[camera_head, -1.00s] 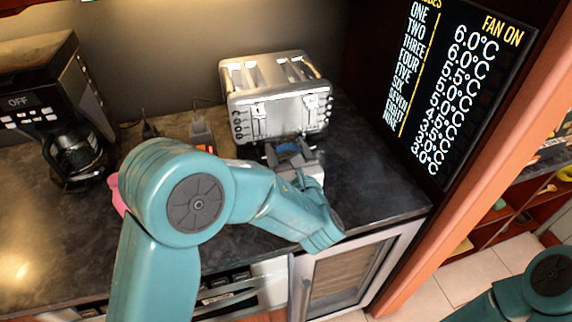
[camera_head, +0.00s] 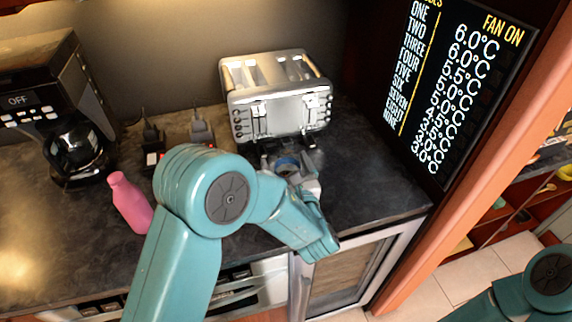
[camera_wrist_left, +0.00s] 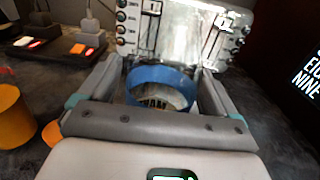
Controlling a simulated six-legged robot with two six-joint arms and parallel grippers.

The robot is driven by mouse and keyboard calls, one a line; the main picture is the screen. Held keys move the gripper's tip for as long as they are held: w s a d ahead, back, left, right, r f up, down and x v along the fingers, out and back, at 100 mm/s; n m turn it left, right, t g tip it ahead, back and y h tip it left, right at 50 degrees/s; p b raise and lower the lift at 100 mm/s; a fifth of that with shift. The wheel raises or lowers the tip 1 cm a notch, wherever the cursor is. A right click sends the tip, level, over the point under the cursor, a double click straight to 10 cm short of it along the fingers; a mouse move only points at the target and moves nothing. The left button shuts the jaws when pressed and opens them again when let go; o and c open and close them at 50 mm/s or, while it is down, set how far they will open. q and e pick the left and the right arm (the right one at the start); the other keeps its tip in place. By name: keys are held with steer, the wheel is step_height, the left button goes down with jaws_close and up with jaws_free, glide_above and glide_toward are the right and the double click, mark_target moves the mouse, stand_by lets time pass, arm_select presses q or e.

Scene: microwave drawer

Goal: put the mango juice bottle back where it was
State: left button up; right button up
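A round thing with a blue rim (camera_wrist_left: 160,88) stands between my left gripper's fingers in the left wrist view. Letters that look like "MAN" show at it, so it appears to be the mango juice bottle. In the head view its blue part (camera_head: 287,163) shows small, just in front of the toaster. My left gripper (camera_wrist_left: 160,75) has a finger on each side of it. I cannot tell whether the fingers press on it. The bottle's lower part and base are hidden. My right gripper is out of view; only part of that arm shows at the lower right.
A silver toaster (camera_head: 278,95) stands right behind the left gripper. A pink bottle (camera_head: 130,203) and a coffee maker (camera_head: 75,120) stand to the left. Plugs (camera_head: 200,128) sit behind my arm. An orange object (camera_wrist_left: 12,115) is left in the wrist view. The counter (camera_head: 375,180) is clear at right.

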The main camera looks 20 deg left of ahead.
arm_select(q)
steer(key=shift+w+a+r, duration=0.1)
steer(key=shift+s+d, duration=0.2)
steer(key=shift+d, duration=0.1)
steer(key=b+v, duration=0.2)
steer(key=v, duration=0.9)
steer(key=shift+s, duration=0.2)
steer(key=shift+b, duration=0.3)
